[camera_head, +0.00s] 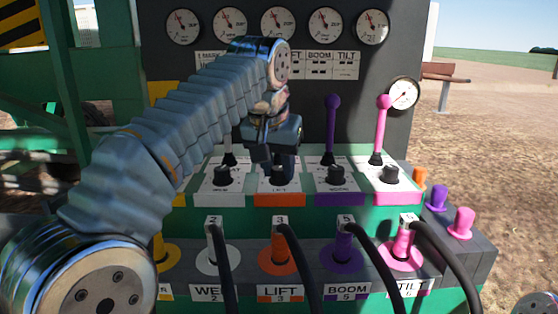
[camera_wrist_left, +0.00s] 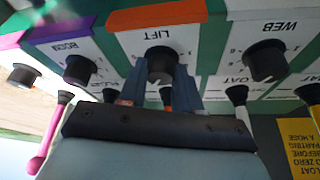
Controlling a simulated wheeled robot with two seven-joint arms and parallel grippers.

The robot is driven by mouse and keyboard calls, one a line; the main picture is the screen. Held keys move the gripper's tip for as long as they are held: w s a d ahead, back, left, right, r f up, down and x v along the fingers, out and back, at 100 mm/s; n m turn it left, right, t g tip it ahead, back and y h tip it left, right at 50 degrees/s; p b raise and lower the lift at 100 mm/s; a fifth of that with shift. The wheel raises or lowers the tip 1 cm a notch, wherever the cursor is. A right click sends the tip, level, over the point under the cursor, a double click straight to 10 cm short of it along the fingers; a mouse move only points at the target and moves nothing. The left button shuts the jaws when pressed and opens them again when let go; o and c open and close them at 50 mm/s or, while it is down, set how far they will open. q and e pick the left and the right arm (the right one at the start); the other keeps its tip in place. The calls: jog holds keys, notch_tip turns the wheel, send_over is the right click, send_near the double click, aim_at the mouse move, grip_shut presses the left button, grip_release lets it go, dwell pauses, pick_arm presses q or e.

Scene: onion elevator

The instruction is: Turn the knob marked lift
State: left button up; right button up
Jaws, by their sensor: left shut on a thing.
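The black lift knob (camera_head: 278,174) sits on a white panel with an orange edge, in the middle of the console. In the left wrist view the same knob (camera_wrist_left: 161,60) stands under the upside-down word LIFT. My left gripper (camera_head: 272,158) reaches down over it from above. In the wrist view its two fingers (camera_wrist_left: 158,82) stand on either side of the knob, shut on it. The hand partly covers the knob in the head view, and the lift lever behind is hidden. My right gripper is not in view.
The web knob (camera_head: 222,176), boom knob (camera_head: 336,174) and tilt knob (camera_head: 389,174) flank the lift knob. A purple lever (camera_head: 331,125) and a pink lever (camera_head: 381,125) rise behind. Black hoses (camera_head: 300,265) plug in below. Several gauges (camera_head: 278,25) line the top.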

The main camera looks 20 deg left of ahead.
pick_arm(q)
jog(key=m, duration=0.2)
jog(key=m+h, duration=0.1)
jog(key=m, duration=0.1)
jog(key=shift+a+m+g+h+p, duration=0.1)
jog(key=shift+m+g+h+p, duration=0.2)
jog(key=shift+p, duration=0.05)
dwell(0.4)
jog(key=o, duration=1.1)
jog(key=shift+c, duration=0.2)
